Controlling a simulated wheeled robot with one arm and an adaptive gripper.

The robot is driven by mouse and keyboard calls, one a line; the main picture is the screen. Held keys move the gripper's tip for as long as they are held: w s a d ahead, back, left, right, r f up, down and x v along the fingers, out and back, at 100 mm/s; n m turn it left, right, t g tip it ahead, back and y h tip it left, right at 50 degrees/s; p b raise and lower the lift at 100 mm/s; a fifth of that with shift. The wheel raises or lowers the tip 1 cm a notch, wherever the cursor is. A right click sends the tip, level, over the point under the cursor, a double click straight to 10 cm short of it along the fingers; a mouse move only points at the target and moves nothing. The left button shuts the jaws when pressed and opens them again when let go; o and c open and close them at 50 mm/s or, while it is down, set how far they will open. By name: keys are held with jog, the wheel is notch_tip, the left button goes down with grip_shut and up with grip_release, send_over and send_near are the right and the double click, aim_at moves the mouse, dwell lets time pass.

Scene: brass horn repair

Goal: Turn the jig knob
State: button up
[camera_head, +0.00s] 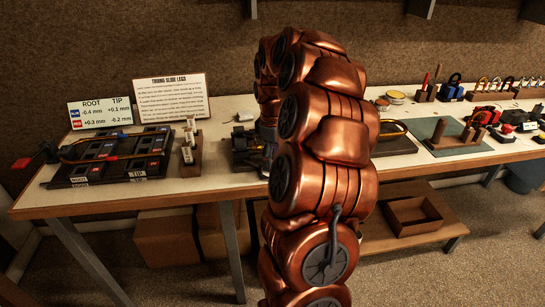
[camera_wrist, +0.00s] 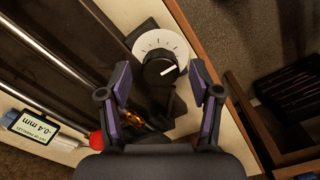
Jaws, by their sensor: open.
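In the wrist view the jig knob (camera_wrist: 160,70) is a round black knob with a white pointer line. It sits on a white dial (camera_wrist: 166,44) with tick marks around its rim. My gripper (camera_wrist: 161,75) is open, with one purple-padded finger on each side of the knob. Gaps show between the fingers and the knob, so neither appears to touch it. Long metal rods (camera_wrist: 45,62) run beside the knob. In the head view my copper arm hides the knob, and I cannot make out my gripper there.
In the wrist view a label reading -0.4 mm (camera_wrist: 38,128) and a red ball (camera_wrist: 96,140) lie at lower left. The wooden table edge (camera_wrist: 236,98) is close on the right. In the head view a black slide board (camera_head: 110,158) stands left, a green mat (camera_head: 452,135) right.

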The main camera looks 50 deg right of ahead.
jog(key=c, duration=1.1)
jog(key=shift+c, duration=0.2)
